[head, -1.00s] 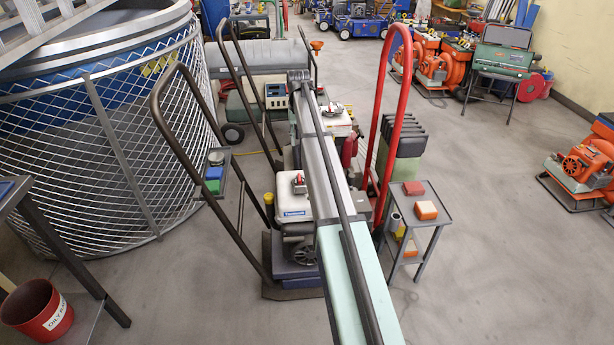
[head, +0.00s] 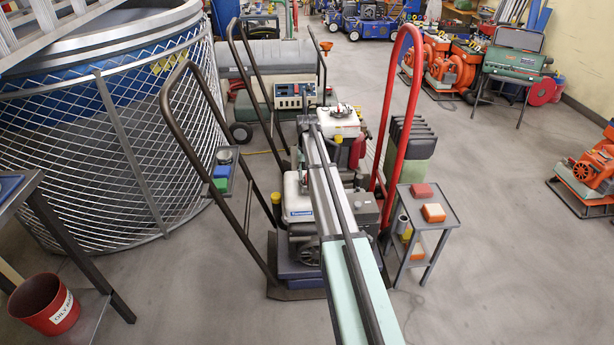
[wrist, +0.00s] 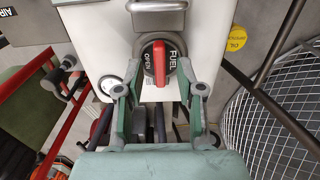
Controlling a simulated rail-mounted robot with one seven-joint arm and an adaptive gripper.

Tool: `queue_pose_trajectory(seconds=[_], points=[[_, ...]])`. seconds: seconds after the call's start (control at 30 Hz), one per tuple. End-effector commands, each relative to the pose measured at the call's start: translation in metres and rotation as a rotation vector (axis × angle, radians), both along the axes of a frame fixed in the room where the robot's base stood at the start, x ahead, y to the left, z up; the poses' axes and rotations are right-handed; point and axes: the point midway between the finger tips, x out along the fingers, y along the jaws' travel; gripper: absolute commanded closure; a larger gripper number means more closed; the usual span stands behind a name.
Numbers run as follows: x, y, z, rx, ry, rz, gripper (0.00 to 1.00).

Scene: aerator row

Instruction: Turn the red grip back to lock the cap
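The red grip (wrist: 159,63) stands across a round black cap on a white fuel tank (wrist: 210,30). The cap (wrist: 147,57) is marked FUEL and OPEN, and the grip lies nearly lengthwise in the wrist view, tilted slightly. My gripper (wrist: 160,88) is open, its two fingers apart below the cap and to either side of the grip's lower end. I see no contact with the grip. In the head view, white tanks show on a near engine (head: 298,198) and a farther one (head: 338,122); my arm covers the gripper and part of the near tank.
A metal handle (wrist: 158,14) sits just above the cap. A yellow oil cap (wrist: 237,40) is to the right. A brown cart handle (head: 215,170) and red upright handle (head: 398,110) flank the engines. A small side table (head: 425,213) stands at right.

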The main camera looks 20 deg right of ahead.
Motion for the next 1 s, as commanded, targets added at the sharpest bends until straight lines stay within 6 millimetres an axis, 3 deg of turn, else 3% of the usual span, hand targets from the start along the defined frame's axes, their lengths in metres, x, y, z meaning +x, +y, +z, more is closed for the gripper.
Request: queue_pose_trajectory(seconds=[0.43, 0.53, 1.0], points=[[0.0001, 0.0000, -0.0096, 0.000, -0.001, 0.000, 0.62], [0.0001, 0.0000, -0.0095, 0.000, -0.001, 0.000, 0.98], [-0.0001, -0.0001, -0.0086, 0.000, 0.000, -0.040, 1.00]])
